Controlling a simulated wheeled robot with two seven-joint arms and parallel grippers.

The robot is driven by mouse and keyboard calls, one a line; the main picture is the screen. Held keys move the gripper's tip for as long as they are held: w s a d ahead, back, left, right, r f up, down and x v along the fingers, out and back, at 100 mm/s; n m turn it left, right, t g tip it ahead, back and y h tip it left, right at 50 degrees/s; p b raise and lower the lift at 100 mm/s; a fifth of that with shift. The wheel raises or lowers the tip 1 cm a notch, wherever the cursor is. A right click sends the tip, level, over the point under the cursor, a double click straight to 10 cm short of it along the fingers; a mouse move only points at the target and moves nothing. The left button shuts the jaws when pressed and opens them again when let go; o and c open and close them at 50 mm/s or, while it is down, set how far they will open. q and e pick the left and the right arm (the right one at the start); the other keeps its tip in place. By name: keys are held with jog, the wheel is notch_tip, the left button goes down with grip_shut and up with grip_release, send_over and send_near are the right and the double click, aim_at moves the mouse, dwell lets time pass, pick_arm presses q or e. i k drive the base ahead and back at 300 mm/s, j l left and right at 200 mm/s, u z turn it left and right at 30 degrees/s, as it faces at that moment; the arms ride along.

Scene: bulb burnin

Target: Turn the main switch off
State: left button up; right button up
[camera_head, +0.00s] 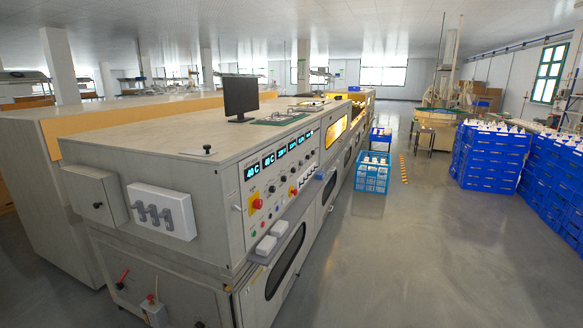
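A large grey machine (185,151) stands at the left and centre, with a control panel (280,195) on its right-hand face. A red rotary switch on a yellow plate (255,204) sits at the near end of this panel; it looks like the main switch. I cannot read its setting. A smaller red control on yellow (292,190) sits farther along the panel. Neither of my grippers is in view, and nothing is touching the panel.
Lit displays (268,160) run along the panel top. A monitor (240,97) stands on the machine. Red-handled controls (122,278) are low on its near end. A blue crate (372,173) stands beside the machine; stacked blue crates (490,158) stand at right. The floor between is clear.

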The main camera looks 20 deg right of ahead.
aim_at(257, 203)
jog(key=i+l, duration=0.15)
jog(key=l, duration=0.2)
jog(key=i+l+u, duration=0.15)
jog(key=l, duration=0.25)
jog(key=i+l, duration=0.15)
jog(key=l, duration=0.2)
jog(key=i+l+u, duration=0.1)
jog(key=l, duration=0.3)
jog(key=i+l+u, duration=0.1)
jog(key=l, duration=0.3)
jog(key=i, duration=0.1)
